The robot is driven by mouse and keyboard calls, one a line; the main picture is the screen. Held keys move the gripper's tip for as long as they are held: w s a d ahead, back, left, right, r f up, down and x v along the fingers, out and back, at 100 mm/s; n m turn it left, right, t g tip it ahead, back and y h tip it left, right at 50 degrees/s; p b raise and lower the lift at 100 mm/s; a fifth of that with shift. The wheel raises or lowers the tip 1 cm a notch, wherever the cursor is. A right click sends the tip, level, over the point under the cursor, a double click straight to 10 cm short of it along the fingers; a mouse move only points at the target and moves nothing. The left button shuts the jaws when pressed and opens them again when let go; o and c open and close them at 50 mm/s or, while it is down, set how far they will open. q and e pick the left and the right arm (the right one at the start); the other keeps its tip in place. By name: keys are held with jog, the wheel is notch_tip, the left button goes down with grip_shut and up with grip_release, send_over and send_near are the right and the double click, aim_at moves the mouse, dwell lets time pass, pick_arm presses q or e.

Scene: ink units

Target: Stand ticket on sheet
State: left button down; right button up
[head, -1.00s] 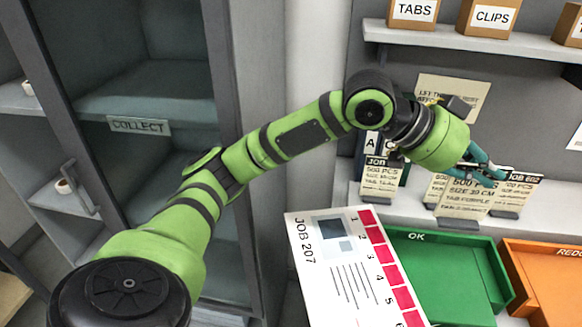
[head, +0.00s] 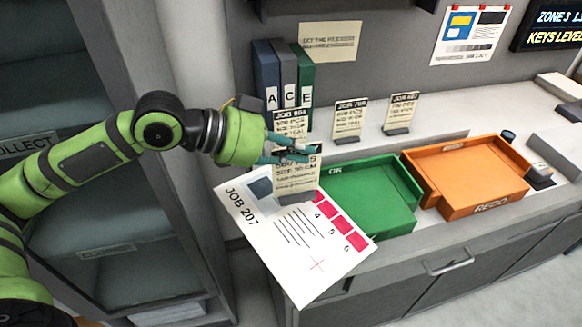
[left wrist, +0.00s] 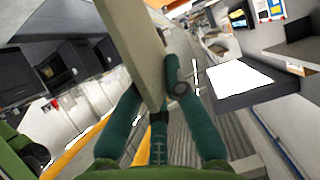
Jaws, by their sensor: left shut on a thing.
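The sheet (head: 285,245), white and marked JOB 207, lies tilted on the counter, its front corner past the edge. My left gripper (head: 291,154) has teal fingers shut on a cream ticket (head: 297,176) with a grey foot. The ticket is upright in front of the sheet's upper part; I cannot tell whether its foot touches the sheet. Its top text is partly hidden by the fingers. In the left wrist view the ticket (left wrist: 138,50) is a pale slab between the fingers (left wrist: 155,85). My right gripper is not in view.
A ticket (head: 290,121) stands behind my fingers, and two more, one (head: 349,118) and another (head: 400,112), stand on the ledge. Binders (head: 266,75) stand at the back. A green OK tray (head: 372,195) is right of the sheet, then an orange tray (head: 470,170).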

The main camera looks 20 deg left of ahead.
aim_at(314, 175)
pick_arm(q)
jog(key=f, duration=0.2)
jog(key=f+p, duration=0.1)
jog(key=f, duration=0.1)
jog(key=shift+s+a, duration=0.25)
jog(key=shift+a, duration=0.05)
jog(key=shift+f, duration=0.25)
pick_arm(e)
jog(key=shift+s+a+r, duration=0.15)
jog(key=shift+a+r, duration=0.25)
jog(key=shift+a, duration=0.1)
pick_arm(q)
jog(key=shift+f, duration=0.3)
jog(key=c, duration=1.3)
grip_release()
jog(key=shift+c, duration=0.2)
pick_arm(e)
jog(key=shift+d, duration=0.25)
